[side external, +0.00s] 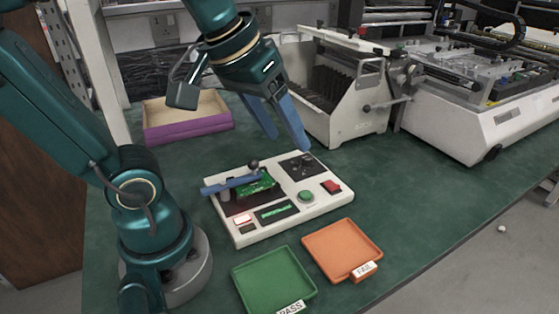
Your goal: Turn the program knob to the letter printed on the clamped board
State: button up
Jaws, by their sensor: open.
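A white test unit (327,205) lies on the green bench. A green circuit board (266,183) sits on its dark left area, under a blue clamp bar (225,186) with a black ball. A black panel (303,166) at the unit's back right carries what seems to be the program knob; its setting is too small to read. The letter on the board is not legible. My gripper (289,143), with blue fingers, is open and empty. It hangs above the unit's back edge, and its right fingertip appears close to the black panel; the exact gap cannot be told.
On the unit are a green button (306,196), a red switch (331,187) and a green display (276,211). A green PASS tray (273,280) and orange FAIL tray (343,249) lie in front. A purple-sided box (188,131) and white machines (350,120) stand behind.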

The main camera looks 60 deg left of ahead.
jog(key=w+a+r+n+g, duration=0.1)
jog(key=w+a+n, duration=0.2)
jog(key=w, duration=0.4)
jog(key=n+g, duration=0.4)
jog(key=n, duration=0.1)
send_over(307, 157)
notch_tip(307, 157, down, 12)
jog(key=shift+w+f, duration=0.1)
jog(key=shift+f, duration=2.7)
grip_shut()
